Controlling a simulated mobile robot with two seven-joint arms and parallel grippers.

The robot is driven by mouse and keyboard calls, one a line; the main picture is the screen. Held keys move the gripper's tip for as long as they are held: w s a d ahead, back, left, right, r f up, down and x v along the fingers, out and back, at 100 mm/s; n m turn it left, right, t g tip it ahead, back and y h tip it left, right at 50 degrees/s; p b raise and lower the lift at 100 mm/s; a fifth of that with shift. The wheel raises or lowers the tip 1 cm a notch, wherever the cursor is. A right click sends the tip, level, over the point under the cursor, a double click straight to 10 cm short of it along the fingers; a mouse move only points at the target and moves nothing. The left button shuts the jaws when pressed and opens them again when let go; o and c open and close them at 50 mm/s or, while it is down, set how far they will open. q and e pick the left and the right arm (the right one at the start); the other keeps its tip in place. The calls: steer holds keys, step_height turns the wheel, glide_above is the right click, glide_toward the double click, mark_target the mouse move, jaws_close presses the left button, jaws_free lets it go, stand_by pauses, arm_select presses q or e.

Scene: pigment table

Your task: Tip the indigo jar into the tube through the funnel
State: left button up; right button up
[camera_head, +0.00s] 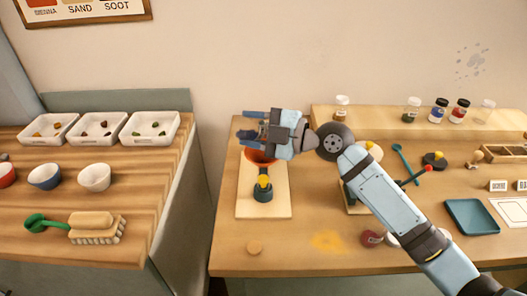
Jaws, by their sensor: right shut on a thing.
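My right gripper (250,125) is above the left part of the right table, its fingers pointing left. It is shut on what looks like the indigo jar (263,130), small and dark, mostly hidden by the fingers and hand. The orange funnel (261,158) is directly below the gripper, its upper part partly covered. Under the funnel, the tube (264,182) shows yellow and stands in a dark teal holder (262,195) on a pale wooden board (279,207). I cannot tell whether anything is flowing from the jar. My left gripper is not in view.
A teal tray (472,217) is at right. A gap separates the left table (100,190).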

arm_select(q)
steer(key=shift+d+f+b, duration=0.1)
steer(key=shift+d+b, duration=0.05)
steer(key=shift+b, duration=0.15)
arm_select(e)
steer(key=shift+r+m, duration=0.1)
steer(key=shift+m, duration=0.2)
stand_by(0.4)
arm_select(q)
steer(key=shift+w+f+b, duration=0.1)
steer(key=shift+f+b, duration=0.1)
steer(key=shift+b, duration=0.35)
arm_select(e)
steer(key=shift+w+d+y, duration=0.1)
steer(key=shift+y, duration=0.2)
steer(key=shift+w+d+r+m, duration=0.1)
steer(key=shift+r+m, duration=0.35)
steer(key=shift+r, duration=0.4)
steer(key=shift+w+d+r+m, duration=0.1)
steer(key=shift+r+m, duration=0.35)
steer(key=shift+r, duration=0.35)
stand_by(0.7)
